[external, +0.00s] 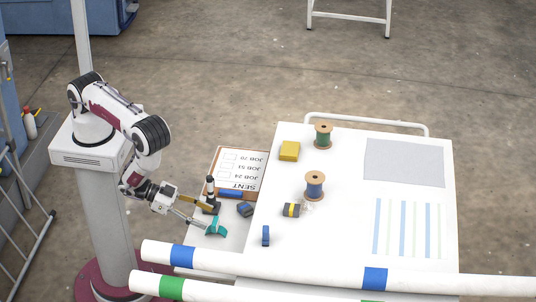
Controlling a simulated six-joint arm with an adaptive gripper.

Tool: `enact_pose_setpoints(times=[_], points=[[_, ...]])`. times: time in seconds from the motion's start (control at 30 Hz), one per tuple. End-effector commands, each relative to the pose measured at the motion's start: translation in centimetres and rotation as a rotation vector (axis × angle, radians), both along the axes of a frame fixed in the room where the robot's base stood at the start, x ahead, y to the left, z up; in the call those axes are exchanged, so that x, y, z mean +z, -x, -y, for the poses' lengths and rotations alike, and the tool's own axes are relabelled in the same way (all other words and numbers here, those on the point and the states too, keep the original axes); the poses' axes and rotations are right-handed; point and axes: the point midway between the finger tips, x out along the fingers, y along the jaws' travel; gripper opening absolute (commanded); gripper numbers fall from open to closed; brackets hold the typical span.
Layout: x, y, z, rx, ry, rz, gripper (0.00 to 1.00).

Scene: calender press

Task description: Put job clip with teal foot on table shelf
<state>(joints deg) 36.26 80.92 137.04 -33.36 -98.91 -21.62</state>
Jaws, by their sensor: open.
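A teal piece (216,227), which looks like the job clip's teal foot, is on the low white side shelf (205,244) left of the white table (345,235). My gripper (208,218) reaches down from the left with its fingers open, right at the teal piece. One finger is on its upper side and one on its left. I cannot tell whether the fingers touch it. The rest of the clip is too small or hidden to make out.
A clipboard (224,161), blue bar (231,194), dark upright stamp-like object (210,190) and dark-blue piece (245,209) crowd my gripper. The table holds a yellow block (289,151), two spools (314,186) and small clips (291,210). White rolls (300,262) cross in front.

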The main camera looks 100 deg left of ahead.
Motion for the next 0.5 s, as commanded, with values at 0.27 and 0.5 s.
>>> enact_pose_setpoints(times=[0.27, 0.5], points=[[2.6, 0.2, 0.0, 0.0, 0.001, 0.002, 0.53], [4.8, 0.2, 0.0, 0.0, 0.001, 0.001, 0.53]])
